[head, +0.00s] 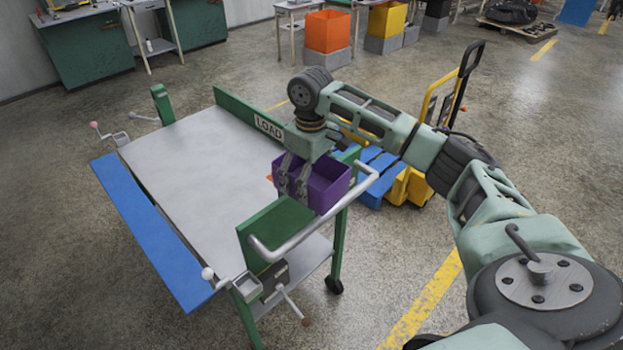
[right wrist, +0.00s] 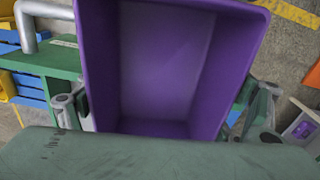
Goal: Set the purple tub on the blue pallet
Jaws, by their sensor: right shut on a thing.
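The purple tub (head: 328,186) hangs in my right gripper (head: 293,185) at the right side of the cart, by its metal handle. The fingers are shut on the tub. In the right wrist view the tub (right wrist: 165,65) fills the middle and its inside looks empty, with the fingers of my gripper (right wrist: 165,110) at its two sides. The blue pallet (head: 372,190) lies beyond the cart's right end, partly hidden behind my arm and the cart. Blue slats also show at the left edge of the right wrist view (right wrist: 22,62). My left gripper is not in view.
The cart's grey top (head: 195,165) is clear, with green end boards and a blue side flap (head: 150,235). A yellow hand truck (head: 440,95) stands by the pallet. Orange (head: 328,31) and yellow (head: 386,20) bins stand at the back. Open floor lies to the right.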

